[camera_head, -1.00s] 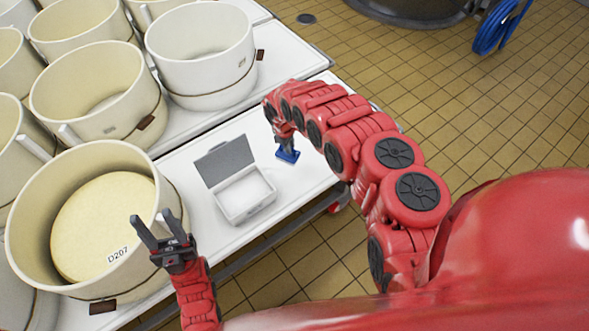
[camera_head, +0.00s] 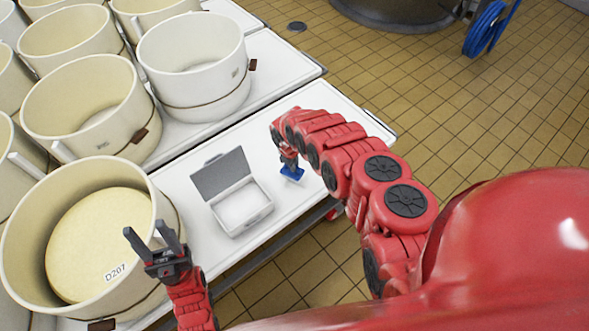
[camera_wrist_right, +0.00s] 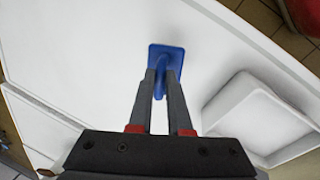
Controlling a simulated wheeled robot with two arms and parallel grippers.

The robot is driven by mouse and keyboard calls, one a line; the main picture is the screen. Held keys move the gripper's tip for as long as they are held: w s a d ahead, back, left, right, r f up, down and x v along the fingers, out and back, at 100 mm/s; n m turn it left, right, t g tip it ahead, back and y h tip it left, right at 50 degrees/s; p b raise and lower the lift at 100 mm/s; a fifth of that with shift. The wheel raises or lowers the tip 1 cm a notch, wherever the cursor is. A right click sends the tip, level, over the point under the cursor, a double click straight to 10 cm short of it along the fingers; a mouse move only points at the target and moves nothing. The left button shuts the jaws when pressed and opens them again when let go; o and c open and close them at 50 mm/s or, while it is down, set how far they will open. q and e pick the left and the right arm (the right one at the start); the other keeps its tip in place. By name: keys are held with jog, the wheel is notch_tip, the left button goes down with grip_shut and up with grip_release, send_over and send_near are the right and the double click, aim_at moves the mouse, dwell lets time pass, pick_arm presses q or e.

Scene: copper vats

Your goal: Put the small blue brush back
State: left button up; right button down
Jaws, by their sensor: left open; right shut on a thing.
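The small blue brush (camera_head: 292,173) is in my right gripper (camera_head: 288,156), at the right of the open grey box on the white table. In the right wrist view the blue brush (camera_wrist_right: 167,58) shows between the fingertips of my right gripper (camera_wrist_right: 163,80), which are shut on its handle. I cannot tell whether the brush touches the table. My left gripper (camera_head: 154,243) is open and empty, with its fingers pointing up in front of the large cream mould holding a cheese.
The grey box (camera_head: 240,222) stands with its lid (camera_head: 219,173) raised; its corner shows in the right wrist view (camera_wrist_right: 215,110). A mould with a cheese labelled D207 (camera_head: 85,265) is at left. Several empty moulds stand behind. The white table (camera_head: 345,118) is clear behind my right arm.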

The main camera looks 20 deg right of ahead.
jog(key=shift+f, duration=0.5)
jog(key=shift+b+x, duration=0.55)
jog(key=shift+x, duration=0.55)
jog(key=shift+s+a, duration=0.1)
jog(key=shift+s, duration=0.05)
jog(key=shift+f, duration=0.2)
jog(key=c, duration=0.9)
grip_release()
jog(key=shift+o, duration=0.2)
